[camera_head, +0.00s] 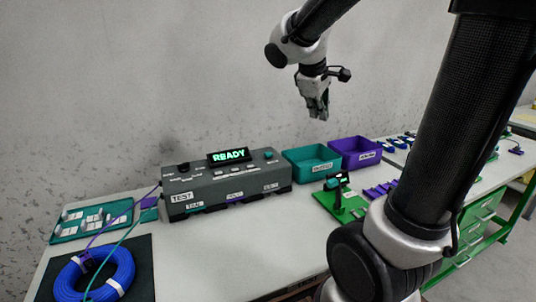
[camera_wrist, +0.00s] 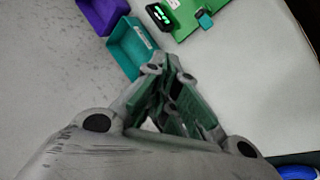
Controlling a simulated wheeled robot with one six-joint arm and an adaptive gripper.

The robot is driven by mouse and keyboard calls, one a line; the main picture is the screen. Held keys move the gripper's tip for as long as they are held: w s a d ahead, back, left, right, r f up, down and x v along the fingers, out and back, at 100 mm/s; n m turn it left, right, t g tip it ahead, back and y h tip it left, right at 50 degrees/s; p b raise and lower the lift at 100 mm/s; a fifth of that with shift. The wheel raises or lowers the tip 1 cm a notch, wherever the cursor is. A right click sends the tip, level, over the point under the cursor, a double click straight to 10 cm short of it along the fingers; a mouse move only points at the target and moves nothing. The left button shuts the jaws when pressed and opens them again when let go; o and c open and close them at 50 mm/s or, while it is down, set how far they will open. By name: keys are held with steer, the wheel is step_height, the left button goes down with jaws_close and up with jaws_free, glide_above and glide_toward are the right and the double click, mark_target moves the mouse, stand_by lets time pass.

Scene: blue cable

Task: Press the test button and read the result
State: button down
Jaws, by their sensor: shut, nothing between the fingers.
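The dark grey tester box (camera_head: 222,186) stands on the white workbench in the head view. Its small display (camera_head: 229,156) shows "READY" in green. The front carries a "TEST" label (camera_head: 181,197), and several small buttons and knobs sit on the sloped top; I cannot tell which one is the test button. A coil of blue cable (camera_head: 97,277) lies on a dark mat at the lower left, with thin purple and teal leads running towards the box. My gripper (camera_head: 318,114) hangs shut and empty above the bench, up and right of the box. It also shows in the wrist view (camera_wrist: 180,92).
A teal bin (camera_head: 312,166) and a purple bin (camera_head: 355,153) stand right of the tester. A green board (camera_head: 345,206) with a small display stands in front of them. A teal tray (camera_head: 68,228) with white pieces lies at the left. The bench front is mostly clear.

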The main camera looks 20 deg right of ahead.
steer(key=w+f+n+h, duration=0.2)
steer(key=w+f+n, duration=0.15)
steer(key=w, duration=0.85)
steer(key=n+t, duration=0.2)
steer(key=n, duration=0.5)
glide_above(271, 153)
step_height(271, 153, down, 6)
steer(key=f, duration=0.1)
steer(key=shift+a+r, duration=0.15)
steer(key=shift+r, duration=0.1)
steer(key=shift+f, duration=0.1)
steer(key=shift+m+h, duration=0.25)
steer(key=shift+h, duration=0.05)
steer(key=shift+f, duration=4.3)
steer(key=shift+f, duration=0.1)
steer(key=shift+f, duration=0.3)
